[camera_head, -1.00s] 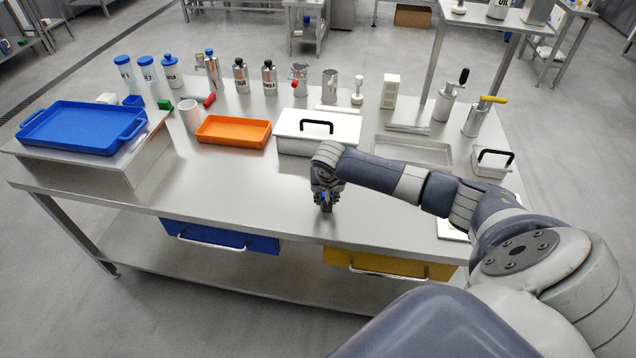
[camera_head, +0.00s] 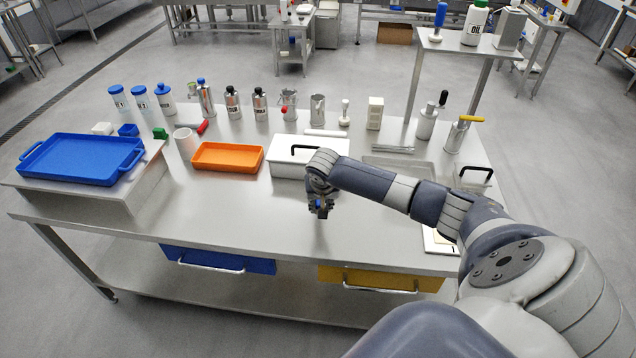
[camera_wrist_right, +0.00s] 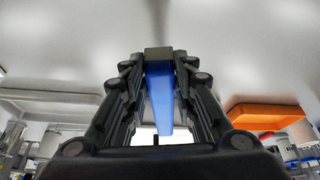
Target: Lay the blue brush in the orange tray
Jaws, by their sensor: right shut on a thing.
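The blue brush (camera_wrist_right: 160,95) shows in the wrist view as a blue bar with a grey end, between the fingers of my right gripper (camera_wrist_right: 158,62). In the head view the right gripper (camera_head: 320,208) points down over the middle front of the table, shut on the brush, with only a bit of blue showing between the fingers. The orange tray (camera_head: 227,168) is empty and lies flat on the table, left of and behind the gripper. It also shows at the right in the wrist view (camera_wrist_right: 268,124). My left gripper is not in view.
A white box with a black handle (camera_head: 283,171) stands just behind the gripper, right of the tray. A white cup (camera_head: 184,143) stands left of the tray. A blue tray (camera_head: 80,160) rests on a raised stand at the left. The table front before the orange tray is clear.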

